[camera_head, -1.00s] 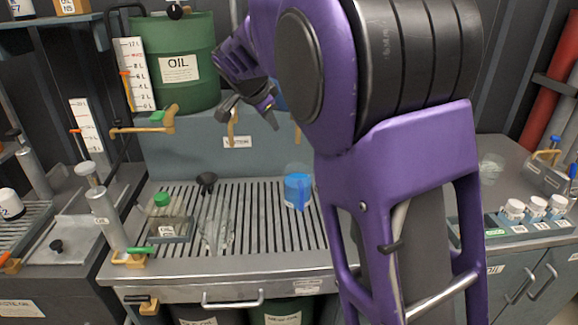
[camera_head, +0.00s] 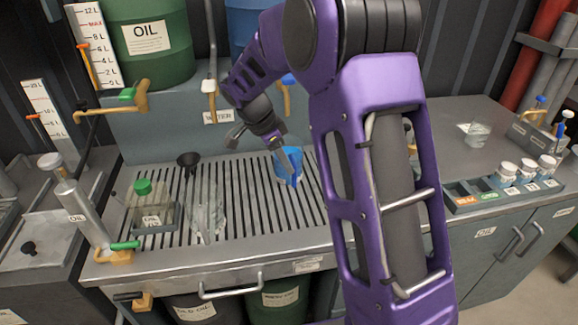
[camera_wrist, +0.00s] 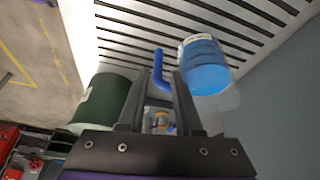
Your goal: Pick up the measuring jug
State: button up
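A jug with clear walls, blue contents and a blue handle, which looks like the measuring jug (camera_head: 296,164), stands on the slatted drain grate at the bench's back middle. It also shows in the wrist view (camera_wrist: 206,68), up and right of the fingers. My gripper (camera_head: 265,148) is open beside and above it, with one finger in front of the jug in the head view. In the wrist view my gripper (camera_wrist: 158,92) has its fingers apart. The blue handle lies between and just beyond the fingertips. I cannot tell whether the fingers touch it.
Taps (camera_head: 285,95) hang above the back of the grate. Small cups (camera_head: 525,170) stand in a rack at right.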

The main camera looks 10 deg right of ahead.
aim_at(294, 187)
jog(key=x, duration=0.2)
jog(key=shift+w+d+f, duration=0.1)
jog(key=shift+f, duration=0.3)
jog(key=shift+x, duration=2.6)
grip_shut()
